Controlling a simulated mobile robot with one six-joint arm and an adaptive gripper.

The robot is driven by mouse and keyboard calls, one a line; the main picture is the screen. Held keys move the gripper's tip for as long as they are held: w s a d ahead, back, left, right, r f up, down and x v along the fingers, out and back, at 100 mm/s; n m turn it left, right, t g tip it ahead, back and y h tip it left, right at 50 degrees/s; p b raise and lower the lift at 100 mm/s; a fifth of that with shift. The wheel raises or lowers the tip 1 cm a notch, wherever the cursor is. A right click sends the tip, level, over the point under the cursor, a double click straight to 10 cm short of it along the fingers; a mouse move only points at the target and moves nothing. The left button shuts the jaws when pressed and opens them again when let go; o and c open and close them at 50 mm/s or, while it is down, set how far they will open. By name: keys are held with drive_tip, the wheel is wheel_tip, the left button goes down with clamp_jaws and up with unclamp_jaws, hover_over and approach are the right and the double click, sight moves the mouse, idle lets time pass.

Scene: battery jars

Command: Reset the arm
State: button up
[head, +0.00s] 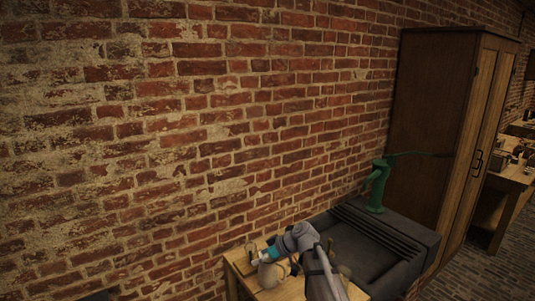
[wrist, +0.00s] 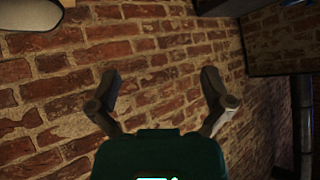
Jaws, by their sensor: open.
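My arm is at the bottom of the head view, bent over a small wooden table (head: 236,281) that stands against the brick wall. My gripper (wrist: 158,80) shows in the wrist view with its two fingers spread wide apart. Nothing is between the fingers; only the brick wall (wrist: 160,60) shows beyond them. In the head view the fingers are too small and too covered by the arm to make out. A pale rounded jar-like thing (head: 269,275) stands on the table close by my arm, partly hidden by it.
A dark stone sink (head: 372,250) with a green hand pump (head: 377,185) stands right of the table. A tall wooden cabinet (head: 432,125) is beyond it. Another wooden table (head: 512,178) with small items is at the far right. The cobbled floor (head: 475,270) is open at the lower right.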

drive_tip(key=s+d+f+m+g+h+b, duration=0.2)
drive_tip(key=s+d+f+m+h+b, duration=0.7)
drive_tip(key=s+d+f, duration=0.8)
drive_tip(key=s+d+m+h, duration=0.1)
drive_tip(key=s+d+m, duration=0.1)
drive_tip(key=s+m, duration=0.1)
drive_tip(key=shift+s+d+f, duration=0.15)
drive_tip(key=shift+d+f, duration=0.05)
drive_tip(key=shift+d, duration=0.2)
